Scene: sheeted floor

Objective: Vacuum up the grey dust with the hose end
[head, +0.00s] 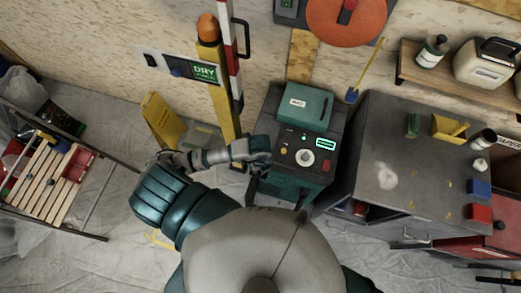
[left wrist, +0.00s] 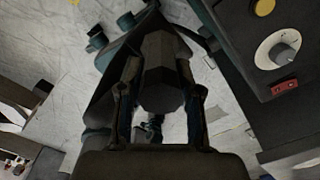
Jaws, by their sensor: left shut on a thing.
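The grey dust (head: 387,177) is a pale patch on the dark top of the workbench cabinet (head: 350,205), right of the vacuum machine (head: 328,150). My left gripper (head: 260,160) is at the near left side of that machine, apart from the dust. In the left wrist view my left gripper (left wrist: 162,95) is shut on a dark, faceted piece, which looks like the hose end (left wrist: 160,65). In the head view the hose end is hard to tell from the dark gripper. My right gripper is not in view.
On the cabinet top stand a green block (head: 412,125), a yellow holder (head: 449,128), bottles, a blue box (head: 479,187) and a red box (head: 480,212). A yellow post (head: 213,80) stands behind my left arm. A slatted wooden rack (head: 45,182) is far left.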

